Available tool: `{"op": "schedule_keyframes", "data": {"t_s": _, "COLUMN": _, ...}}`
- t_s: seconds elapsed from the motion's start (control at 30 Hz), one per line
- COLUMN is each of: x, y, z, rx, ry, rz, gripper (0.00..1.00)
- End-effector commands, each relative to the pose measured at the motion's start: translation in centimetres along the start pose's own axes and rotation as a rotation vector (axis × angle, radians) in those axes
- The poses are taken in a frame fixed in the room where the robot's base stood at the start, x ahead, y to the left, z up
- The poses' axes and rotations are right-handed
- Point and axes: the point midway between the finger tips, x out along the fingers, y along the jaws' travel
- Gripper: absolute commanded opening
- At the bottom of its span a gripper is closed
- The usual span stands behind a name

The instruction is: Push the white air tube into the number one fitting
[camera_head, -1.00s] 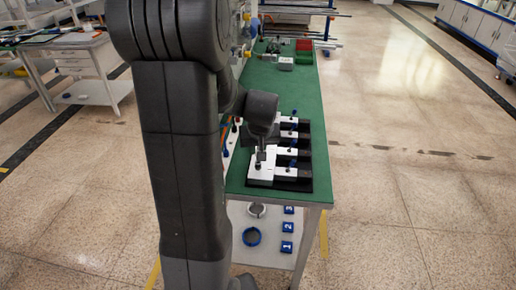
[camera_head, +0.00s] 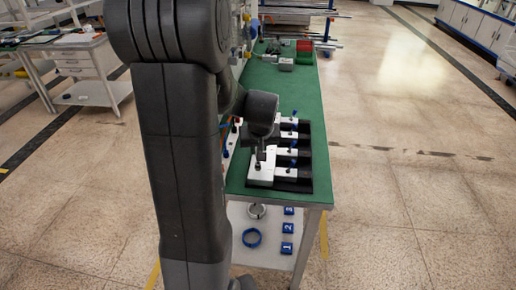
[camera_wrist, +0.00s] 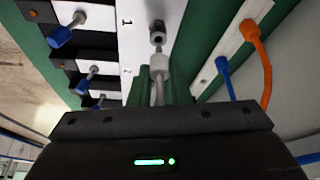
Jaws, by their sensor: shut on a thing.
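In the wrist view my gripper (camera_wrist: 159,78) is shut on the white air tube (camera_wrist: 158,66), which stands out between the fingers. The tube's white end points at a dark round fitting (camera_wrist: 157,37) beside the printed number 1 on the white plate (camera_wrist: 126,45). The end is close to the fitting and roughly in line with it; I cannot tell whether they touch. In the head view my gripper (camera_head: 260,160) is over the near end of the white blocks (camera_head: 262,174); the tube is too small to make out there.
At the right, an orange tube (camera_wrist: 258,60) and a blue tube (camera_wrist: 224,75) run from a white strip. Blue number tags (camera_head: 288,228) show below.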

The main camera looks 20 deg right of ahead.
Motion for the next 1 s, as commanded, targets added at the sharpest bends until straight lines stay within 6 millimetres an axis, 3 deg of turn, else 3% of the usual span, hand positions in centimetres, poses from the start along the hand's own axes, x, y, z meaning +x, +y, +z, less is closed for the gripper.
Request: {"op": "schedule_keyframes", "data": {"t_s": 1.0, "x": 1.1, "y": 0.0, "z": 0.4, "rx": 0.000, "ry": 0.000, "rz": 0.000, "gripper": 0.00}}
